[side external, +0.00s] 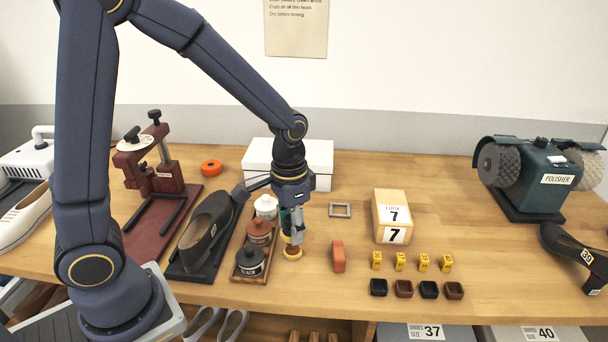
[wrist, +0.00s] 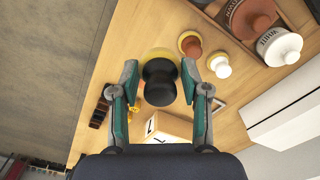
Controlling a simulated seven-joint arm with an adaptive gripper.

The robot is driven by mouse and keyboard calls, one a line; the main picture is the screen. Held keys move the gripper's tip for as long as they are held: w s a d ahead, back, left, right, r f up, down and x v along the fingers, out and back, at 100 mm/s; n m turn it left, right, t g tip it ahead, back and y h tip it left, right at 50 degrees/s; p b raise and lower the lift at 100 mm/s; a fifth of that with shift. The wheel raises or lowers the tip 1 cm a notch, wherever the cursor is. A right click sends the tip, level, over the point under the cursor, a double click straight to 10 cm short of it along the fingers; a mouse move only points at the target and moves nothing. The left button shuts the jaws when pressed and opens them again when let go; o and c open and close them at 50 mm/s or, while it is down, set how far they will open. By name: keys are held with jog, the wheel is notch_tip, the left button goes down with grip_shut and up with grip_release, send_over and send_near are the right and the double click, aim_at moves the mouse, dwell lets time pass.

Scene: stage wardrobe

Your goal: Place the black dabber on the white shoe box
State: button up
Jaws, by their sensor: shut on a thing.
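My gripper (side external: 297,225) points down over the table, just right of the bottle tray. In the wrist view my gripper (wrist: 160,80) is shut on the black dabber (wrist: 159,84), which has a dark round knob and a yellowish pad beneath it. In the side view the black dabber is mostly hidden by the fingers; whether it touches the table is hard to tell. The white shoe box (side external: 308,154) stands behind my gripper toward the wall, lid on, its top partly covered by my arm. It also shows at the right of the wrist view (wrist: 290,112).
A brown dabber (side external: 292,253) stands close to my gripper; a white dabber (wrist: 220,66) stands beside it. A grey buckle frame (side external: 340,210) and wooden number block (side external: 391,216) lie right.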

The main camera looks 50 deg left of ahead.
jog(key=w+a+r, duration=0.8)
jog(key=a, duration=0.4)
jog(key=a+r+n, duration=0.2)
jog(key=a+r, duration=0.1)
jog(key=a, duration=0.8)
jog(key=w+a+f, duration=0.1)
jog(key=w+f, duration=0.2)
jog(key=w, duration=0.1)
jog(key=w+a+f, duration=0.2)
jog(key=w+f, duration=0.1)
jog(key=w+a+f, duration=0.2)
jog(key=w+f, duration=0.1)
jog(key=w, duration=0.1)
jog(key=shift+w+a, duration=0.15)
jog(key=shift+w, duration=0.15)
jog(key=shift+w+a+f, duration=0.15)
jog(key=shift+w+f, duration=0.2)
jog(key=shift+f, duration=0.1)
jog(key=shift+w+f, duration=0.1)
jog(key=shift+f, duration=1.55)
jog(key=shift+f, duration=0.1)
